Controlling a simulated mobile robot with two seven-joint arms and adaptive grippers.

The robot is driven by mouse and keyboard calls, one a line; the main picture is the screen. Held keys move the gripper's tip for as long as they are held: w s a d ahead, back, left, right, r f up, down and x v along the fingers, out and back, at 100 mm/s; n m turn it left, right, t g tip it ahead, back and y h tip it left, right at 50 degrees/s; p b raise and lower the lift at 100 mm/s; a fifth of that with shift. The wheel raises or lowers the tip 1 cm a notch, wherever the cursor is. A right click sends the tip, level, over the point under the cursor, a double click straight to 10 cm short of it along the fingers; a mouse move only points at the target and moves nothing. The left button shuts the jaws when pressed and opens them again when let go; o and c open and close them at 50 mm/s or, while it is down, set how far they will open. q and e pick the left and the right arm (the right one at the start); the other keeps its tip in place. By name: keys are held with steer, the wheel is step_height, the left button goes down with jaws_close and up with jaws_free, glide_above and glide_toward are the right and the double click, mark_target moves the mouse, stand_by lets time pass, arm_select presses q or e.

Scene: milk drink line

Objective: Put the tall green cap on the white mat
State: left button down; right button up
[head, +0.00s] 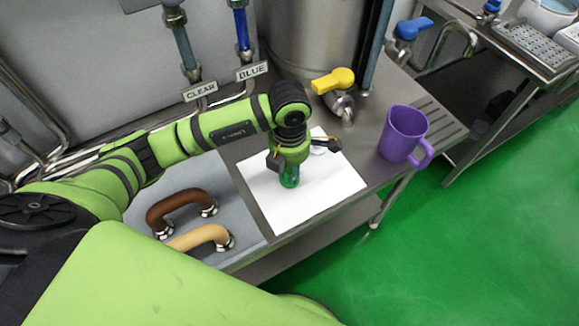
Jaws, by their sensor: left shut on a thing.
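The white mat (335,183) lies on the steel table, to the right of the sink-like tray. My left gripper (289,178) points down over the left part of the mat. It is shut on a green cap (290,182), of which only a small part shows between the fingers. The cap is over the mat; I cannot tell whether its bottom touches it. My right gripper is not in view.
A purple jug (402,134) stands right of the mat. A yellow-handled tap (333,82) is behind it. Brown (181,208) and tan (200,237) curved pipes lie to the left. Signs "CLEAR" (199,91) and "BLUE" (252,71) hang behind. The mat's right part is clear.

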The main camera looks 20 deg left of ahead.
mark_target(289, 169)
arm_select(q)
steer(key=c, duration=1.1)
jaws_free()
steer(key=shift+f, duration=0.1)
steer(key=shift+r+b, duration=1)
steer(key=shift+r, duration=5.15)
